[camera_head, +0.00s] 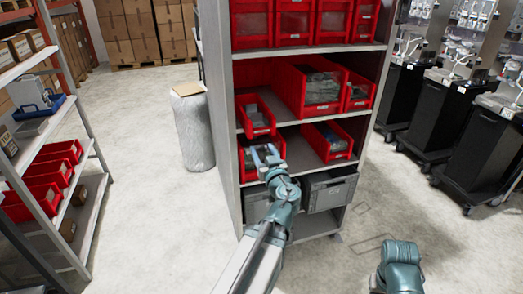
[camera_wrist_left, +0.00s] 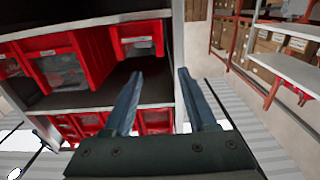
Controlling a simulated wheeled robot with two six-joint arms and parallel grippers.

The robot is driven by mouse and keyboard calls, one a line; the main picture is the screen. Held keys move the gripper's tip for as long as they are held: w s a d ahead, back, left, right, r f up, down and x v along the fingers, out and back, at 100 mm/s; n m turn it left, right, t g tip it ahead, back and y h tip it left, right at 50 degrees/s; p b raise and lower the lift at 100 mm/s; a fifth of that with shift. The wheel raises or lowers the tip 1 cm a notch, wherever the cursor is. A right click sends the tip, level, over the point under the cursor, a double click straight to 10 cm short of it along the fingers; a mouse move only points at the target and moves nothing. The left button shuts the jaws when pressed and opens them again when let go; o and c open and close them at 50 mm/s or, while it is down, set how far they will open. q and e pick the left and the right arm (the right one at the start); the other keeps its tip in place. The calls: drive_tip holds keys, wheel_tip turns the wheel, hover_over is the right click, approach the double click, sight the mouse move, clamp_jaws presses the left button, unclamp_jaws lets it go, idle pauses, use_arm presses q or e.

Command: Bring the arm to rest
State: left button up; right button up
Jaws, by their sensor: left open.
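My left gripper (camera_head: 265,155) is raised in front of the grey shelf unit, near a red bin (camera_head: 247,163) on its lower left. In the left wrist view its two fingers (camera_wrist_left: 160,98) stand apart with nothing between them. Behind them in that view are the shelf's red bins (camera_wrist_left: 62,68). In the head view my right arm (camera_head: 400,268) shows only as a rounded blue-grey part at the bottom right; its gripper cannot be made out.
The grey shelf unit (camera_head: 229,133) holds several red bins and grey crates (camera_head: 331,190). A side rack (camera_head: 95,195) stands at the left. A wrapped drum (camera_head: 195,133) stands left of the unit. Black wheeled carts (camera_head: 459,118) line the right. Floor (camera_head: 150,215) between the racks is clear.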

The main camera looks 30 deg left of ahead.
use_arm(q)
drive_tip(key=shift+w+f, duration=0.1)
idle(0.4)
drive_tip(key=s+d+f+m+g+h, duration=0.2)
drive_tip(key=d+f+g+h, duration=0.1)
drive_tip(key=d+f, duration=0.45)
drive_tip(key=s+d+f+m+g+h, duration=0.3)
drive_tip(key=d+f, duration=0.3)
drive_tip(key=d, duration=0.2)
drive_tip(key=s+d+f+m+g+h, duration=0.3)
drive_tip(key=s+d+m, duration=0.1)
drive_tip(key=d, duration=0.5)
drive_tip(key=s+d+f+m+g+h+p, duration=0.1)
drive_tip(key=s+d+f+m+g+h, duration=0.1)
drive_tip(key=s+d, duration=0.5)
drive_tip(key=d+f+m+h, duration=0.1)
drive_tip(key=d+f+m, duration=0.1)
drive_tip(key=d, duration=0.1)
drive_tip(key=shift+s+d+m+g+h, duration=0.15)
drive_tip(key=shift+s+m+g+h, duration=0.15)
drive_tip(key=shift+m+g, duration=0.1)
